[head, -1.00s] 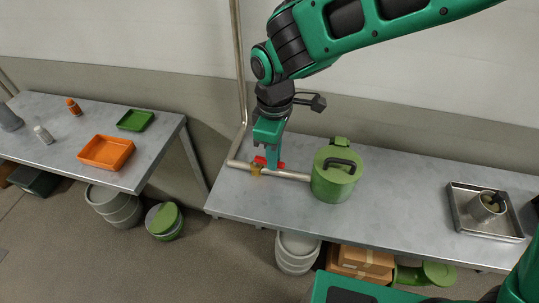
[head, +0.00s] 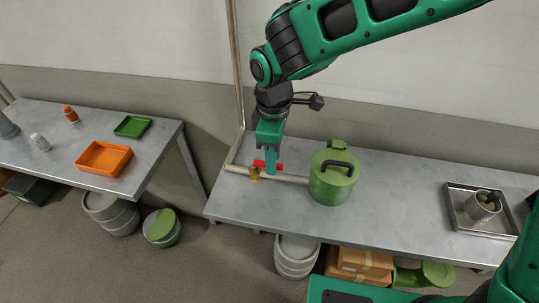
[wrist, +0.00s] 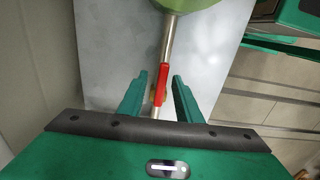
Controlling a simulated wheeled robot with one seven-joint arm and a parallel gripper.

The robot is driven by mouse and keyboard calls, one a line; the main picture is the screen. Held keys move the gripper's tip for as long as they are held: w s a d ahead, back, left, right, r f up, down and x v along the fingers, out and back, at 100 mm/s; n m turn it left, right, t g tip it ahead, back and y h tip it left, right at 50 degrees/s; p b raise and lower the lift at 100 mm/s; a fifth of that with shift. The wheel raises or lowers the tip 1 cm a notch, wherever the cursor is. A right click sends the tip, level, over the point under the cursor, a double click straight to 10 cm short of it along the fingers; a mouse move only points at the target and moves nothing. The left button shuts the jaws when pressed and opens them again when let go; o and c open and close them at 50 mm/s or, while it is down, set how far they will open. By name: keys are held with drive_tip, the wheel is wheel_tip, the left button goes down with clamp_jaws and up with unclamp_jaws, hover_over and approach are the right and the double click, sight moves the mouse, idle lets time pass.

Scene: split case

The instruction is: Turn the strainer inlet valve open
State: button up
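The valve has a red handle (head: 260,163) on a brass body (head: 254,174), set in a pale pipe (head: 292,178) that runs into the green strainer pot (head: 332,183). In the wrist view the red handle (wrist: 162,83) lies roughly in line with the pipe (wrist: 168,38), which leads up to the green pot (wrist: 185,4). My gripper (head: 271,170) is down at the handle. In the wrist view its two fingers (wrist: 160,80) stand open, one on each side of the handle, with a gap visible on both sides. Part of the brass body is hidden behind the handle.
A metal tray (head: 456,213) with a steel cup (head: 482,206) sits at the bench's right. A vertical pipe (head: 236,70) rises at its left end. A separate left table holds an orange tray (head: 104,158) and a green tray (head: 132,126). The bench between pot and metal tray is clear.

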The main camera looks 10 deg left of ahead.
wheel_tip(320, 180, up, 11)
drive_tip(key=shift+f, duration=0.15)
idle(0.5)
drive_tip(key=shift+w+d, duration=0.1)
drive_tip(key=w+d+r+m, duration=0.15)
drive_tip(key=d+m, duration=0.45)
drive_tip(key=d, duration=0.9)
drive_tip(key=w+d+r+m, duration=0.15)
drive_tip(key=d+m, duration=0.35)
drive_tip(key=d, duration=1)
drive_tip(key=s+d+f+m, duration=0.2)
drive_tip(key=s+d+m, duration=0.4)
drive_tip(key=s+d, duration=0.3)
drive_tip(key=s+d+f+m, duration=0.2)
drive_tip(key=s+d+m, duration=0.5)
drive_tip(key=s+d, duration=0.2)
drive_tip(key=shift+s+d+f+m, duration=0.3)
drive_tip(key=shift+d, duration=0.95)
